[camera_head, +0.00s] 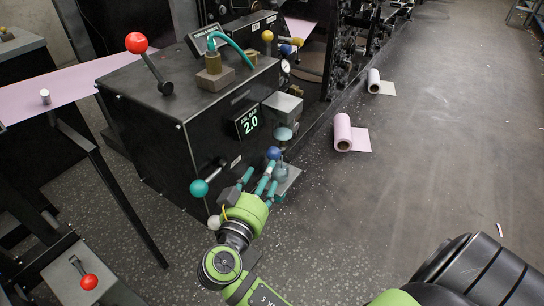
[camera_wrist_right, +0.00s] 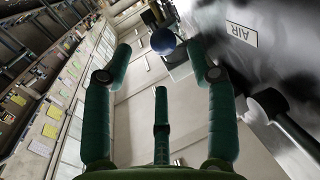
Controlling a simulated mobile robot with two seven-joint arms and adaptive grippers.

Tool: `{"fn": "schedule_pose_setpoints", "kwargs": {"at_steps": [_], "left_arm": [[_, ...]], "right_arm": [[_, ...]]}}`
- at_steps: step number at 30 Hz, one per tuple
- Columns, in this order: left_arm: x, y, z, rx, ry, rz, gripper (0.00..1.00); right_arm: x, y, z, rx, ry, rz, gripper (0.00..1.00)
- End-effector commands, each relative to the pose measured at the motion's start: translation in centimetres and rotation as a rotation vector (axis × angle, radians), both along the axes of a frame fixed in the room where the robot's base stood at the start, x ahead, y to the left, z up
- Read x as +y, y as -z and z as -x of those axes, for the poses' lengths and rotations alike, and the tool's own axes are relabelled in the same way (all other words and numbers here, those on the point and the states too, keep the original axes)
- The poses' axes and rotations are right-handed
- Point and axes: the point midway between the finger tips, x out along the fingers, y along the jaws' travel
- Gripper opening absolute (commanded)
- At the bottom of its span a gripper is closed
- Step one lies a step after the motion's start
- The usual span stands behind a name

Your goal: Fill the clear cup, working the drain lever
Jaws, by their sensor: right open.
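The blue ball knob (camera_head: 274,153), perhaps the drain lever's, sits low on the black cabinet's front; a blue ball also shows beyond the fingers in the right wrist view (camera_wrist_right: 163,41). A pale translucent shape, seemingly the clear cup (camera_head: 281,171), stands on a small grey shelf (camera_head: 290,182) below the bowl-like glass (camera_head: 284,133). Its contents are too small to tell. My right gripper (camera_head: 264,180) is open, its green fingers spread just in front of the cup and knob, with nothing visible between them. Contact is unclear. My left gripper is out of view.
The black cabinet (camera_head: 160,130) has a display reading 2.0 (camera_head: 250,124). A teal ball knob (camera_head: 199,187) and a white ball (camera_head: 214,222) protrude left of my gripper. A pink roll (camera_head: 343,132) and a paler roll (camera_head: 374,81) lie on the floor. The floor at right is mostly clear.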

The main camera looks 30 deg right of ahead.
Motion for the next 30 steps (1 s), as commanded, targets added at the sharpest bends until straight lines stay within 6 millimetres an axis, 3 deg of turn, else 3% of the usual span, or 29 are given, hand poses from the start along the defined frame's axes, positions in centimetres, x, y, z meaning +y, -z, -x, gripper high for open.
{"fn": "schedule_pose_setpoints", "kwargs": {"at_steps": [4,16,27,28,30], "left_arm": [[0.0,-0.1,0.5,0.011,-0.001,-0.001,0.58],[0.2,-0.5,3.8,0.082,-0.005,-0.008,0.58],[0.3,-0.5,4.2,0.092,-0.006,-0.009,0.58],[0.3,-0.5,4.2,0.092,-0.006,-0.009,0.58],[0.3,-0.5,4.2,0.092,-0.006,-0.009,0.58]], "right_arm": [[-0.4,-0.9,-0.7,-0.032,0.003,0.017,0.58],[-4.8,-0.8,-4.0,-0.028,0.001,0.017,0.58],[-5.4,-0.6,-4.4,-0.027,0.002,0.014,0.58],[-5.4,-0.6,-4.4,-0.027,0.002,0.014,0.5],[-5.4,-0.6,-4.4,-0.027,0.002,0.014,0.22]]}}
